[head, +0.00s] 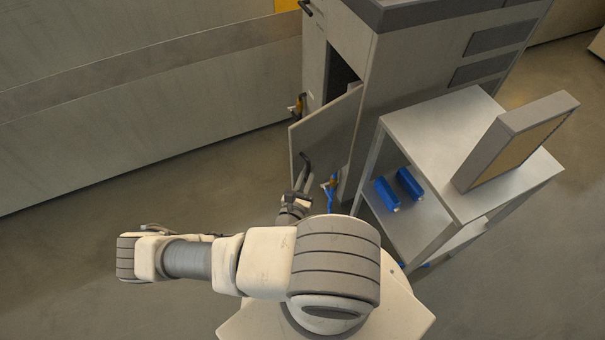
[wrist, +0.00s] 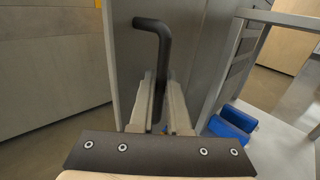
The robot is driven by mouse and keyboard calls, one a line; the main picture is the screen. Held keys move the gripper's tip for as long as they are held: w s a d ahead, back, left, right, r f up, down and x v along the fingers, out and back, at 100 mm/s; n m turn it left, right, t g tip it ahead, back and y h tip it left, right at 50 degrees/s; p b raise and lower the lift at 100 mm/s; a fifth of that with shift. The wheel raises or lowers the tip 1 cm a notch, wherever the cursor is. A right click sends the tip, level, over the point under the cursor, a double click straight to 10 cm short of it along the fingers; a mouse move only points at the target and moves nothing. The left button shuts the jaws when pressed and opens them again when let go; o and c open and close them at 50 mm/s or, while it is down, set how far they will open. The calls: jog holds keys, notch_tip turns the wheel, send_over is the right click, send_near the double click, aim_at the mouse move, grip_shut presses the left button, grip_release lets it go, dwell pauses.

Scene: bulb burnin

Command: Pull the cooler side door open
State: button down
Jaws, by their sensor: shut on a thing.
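The cooler (head: 410,65) is a tall grey cabinet at the top of the head view. Its side door (head: 325,135) stands partly open, swung out from the cabinet wall, with a dark gap (head: 341,74) showing behind it. The door panel also fills the middle of the wrist view (wrist: 192,45). A dark bent bar handle (wrist: 156,24) sits on the door's face; its end also shows in the head view (head: 306,157). My gripper (wrist: 158,82) is shut on the handle, one finger on each side of the bar. My gripper is small in the head view (head: 302,178).
A metal shelf table (head: 420,120) stands close to the right of the door. A long wall (head: 150,110) runs at the left. The floor (head: 60,240) between is clear.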

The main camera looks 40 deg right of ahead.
jog(key=shift+s+t, duration=0.2)
jog(key=shift+t, duration=0.1)
dwell(0.4)
jog(key=c, duration=1.2)
grip_release()
jog(key=shift+o, duration=0.2)
